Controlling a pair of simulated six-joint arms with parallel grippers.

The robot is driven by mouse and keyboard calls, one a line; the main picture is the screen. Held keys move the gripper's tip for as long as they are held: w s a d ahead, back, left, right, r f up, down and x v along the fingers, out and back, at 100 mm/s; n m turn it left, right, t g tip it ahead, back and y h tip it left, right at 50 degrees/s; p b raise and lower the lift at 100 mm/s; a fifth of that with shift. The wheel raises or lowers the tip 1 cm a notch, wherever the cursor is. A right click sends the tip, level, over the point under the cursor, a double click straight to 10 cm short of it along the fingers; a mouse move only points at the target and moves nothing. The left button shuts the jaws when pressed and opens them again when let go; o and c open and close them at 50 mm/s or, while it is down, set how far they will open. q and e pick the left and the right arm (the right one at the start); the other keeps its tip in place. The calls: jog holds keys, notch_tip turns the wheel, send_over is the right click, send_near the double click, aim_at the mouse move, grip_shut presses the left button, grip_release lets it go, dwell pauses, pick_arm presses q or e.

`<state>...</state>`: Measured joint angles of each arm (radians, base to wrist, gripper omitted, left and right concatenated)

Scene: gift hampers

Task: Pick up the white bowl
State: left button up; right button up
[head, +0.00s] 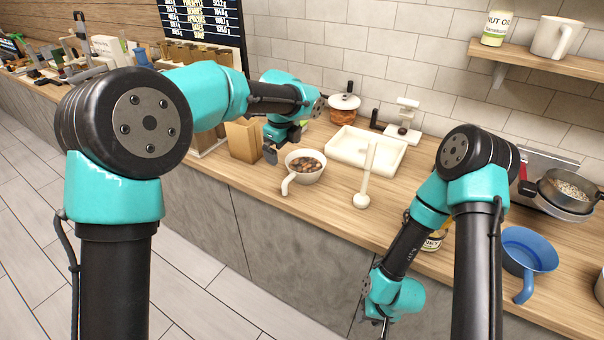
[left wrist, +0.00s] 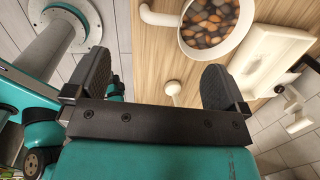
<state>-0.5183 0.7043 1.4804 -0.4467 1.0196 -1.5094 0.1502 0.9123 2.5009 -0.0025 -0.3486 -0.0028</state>
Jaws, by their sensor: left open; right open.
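The white bowl (head: 308,179) stands on the wooden counter, filled with brown, orange and grey pieces. Its side handle points toward the front left. In the left wrist view the bowl's handle (left wrist: 160,18) and rim show at the top, beyond the fingers. My left gripper (head: 276,152) is just left of the bowl in the head view and apart from it. Its two fingers are spread and empty in the left wrist view (left wrist: 157,75). My right gripper (head: 377,318) hangs low at the counter's front, away from the bowl; its fingers are mostly hidden.
A blue pan (head: 530,248) lies far right. The counter's front edge is close to the bowl.

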aim_at(288, 177)
pick_arm(q)
jog(key=f, duration=0.3)
jog(key=w+f, duration=0.1)
jog(key=f, duration=0.6)
jog(key=shift+w+d+f, duration=0.1)
jog(key=shift+w, duration=0.3)
jog(key=shift+w+d+f, duration=0.1)
jog(key=shift+d+f, duration=0.1)
jog(key=shift+f, duration=1.1)
jog(key=shift+w+d+f, duration=0.1)
jog(key=shift+d+f, duration=0.05)
jog(key=shift+f, duration=1.15)
jog(key=c, duration=1.1)
jog(key=shift+r, duration=0.25)
